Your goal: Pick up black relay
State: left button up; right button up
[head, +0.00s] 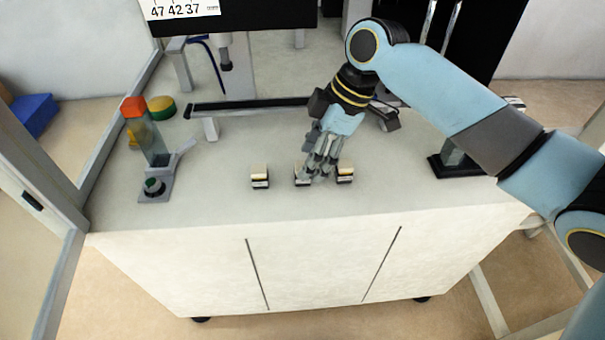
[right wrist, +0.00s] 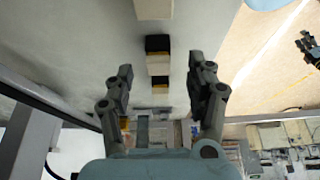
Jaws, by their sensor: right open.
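Three small block-shaped relays stand in a row near the front of the cabinet top: a left one (head: 260,177), a middle one (head: 299,176) and a right one (head: 345,174). They show cream or yellowish tops with dark and pale sides, and I cannot tell which one counts as the black relay. My right gripper (head: 318,172) points down at the middle one and partly hides it. In the right wrist view the right gripper (right wrist: 160,76) is open, with a black-and-cream block (right wrist: 158,45) in line with the gap between its fingers. No grip shows.
The pale cabinet top (head: 220,205) is clear in front of the relays. A dark rail (head: 250,105) runs behind. A black base (head: 455,165) stands at right.

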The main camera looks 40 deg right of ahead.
jog(key=x, duration=0.3)
jog(key=shift+w+f, duration=0.1)
jog(key=shift+w, duration=0.05)
grip_shut()
